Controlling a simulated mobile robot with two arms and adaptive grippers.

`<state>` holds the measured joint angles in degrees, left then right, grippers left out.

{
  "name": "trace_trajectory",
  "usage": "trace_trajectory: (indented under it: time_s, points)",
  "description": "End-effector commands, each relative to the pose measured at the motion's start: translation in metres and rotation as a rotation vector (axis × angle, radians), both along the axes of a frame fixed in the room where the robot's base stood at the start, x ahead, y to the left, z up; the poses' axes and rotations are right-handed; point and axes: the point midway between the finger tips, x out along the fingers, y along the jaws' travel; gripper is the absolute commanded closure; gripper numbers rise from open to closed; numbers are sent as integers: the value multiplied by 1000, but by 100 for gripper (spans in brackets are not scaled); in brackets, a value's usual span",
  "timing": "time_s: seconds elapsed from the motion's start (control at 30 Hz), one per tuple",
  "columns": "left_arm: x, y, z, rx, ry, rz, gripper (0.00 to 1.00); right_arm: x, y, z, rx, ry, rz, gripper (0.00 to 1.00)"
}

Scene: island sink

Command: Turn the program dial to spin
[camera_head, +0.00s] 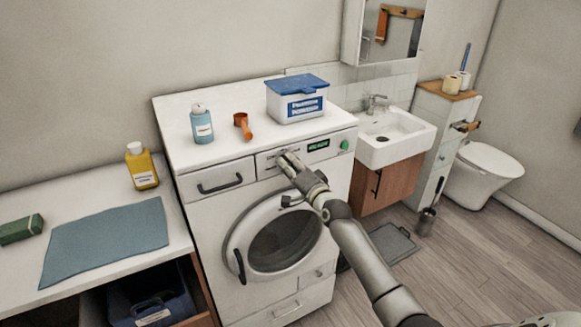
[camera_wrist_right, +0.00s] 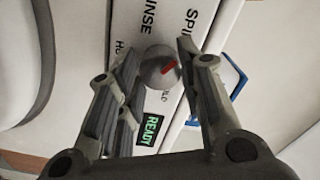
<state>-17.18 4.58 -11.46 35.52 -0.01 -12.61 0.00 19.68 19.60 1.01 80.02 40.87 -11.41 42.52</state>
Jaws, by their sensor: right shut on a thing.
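The washing machine (camera_head: 218,215) stands in the middle of the head view. Its program dial (camera_wrist_right: 160,70) is a round grey knob with a red mark, seen in the wrist view. The mark points to the upper right there; I cannot tell exactly which label it lines up with. The SPIN label (camera_wrist_right: 201,15) is at upper right and the RINSE label (camera_wrist_right: 149,18) above the dial, both partly cut off. My right gripper (camera_head: 286,158) is at the control panel, shut on the dial, with one finger on each side (camera_wrist_right: 158,48). In the head view it hides the dial. My left gripper is not in view.
A green display (camera_head: 318,145), reading READY in the wrist view (camera_wrist_right: 150,130), and a green button (camera_head: 345,145) are beside the dial. A sink (camera_head: 393,140) is to the right.

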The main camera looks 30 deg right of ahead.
Motion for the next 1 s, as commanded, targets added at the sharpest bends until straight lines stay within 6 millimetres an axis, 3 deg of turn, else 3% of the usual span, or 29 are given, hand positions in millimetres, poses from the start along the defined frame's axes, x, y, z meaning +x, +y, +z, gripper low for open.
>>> trace_trajectory:
  time_s: [0.17, 0.2, 0.33, 0.77, 1.0]
  points:
    - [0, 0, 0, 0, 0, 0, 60, 0, 0, 0, 3, 0, 0, 90]
    - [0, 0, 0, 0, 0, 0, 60, 0, 0, 0, 2, 0, 0, 61]
    - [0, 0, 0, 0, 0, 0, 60, 0, 0, 0, 2, 0, 0, 44]
    - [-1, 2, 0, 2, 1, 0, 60, -6, 0, -1, 1, 0, 0, 44]
    - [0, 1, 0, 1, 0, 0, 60, -41, 0, -2, 1, 2, 0, 44]
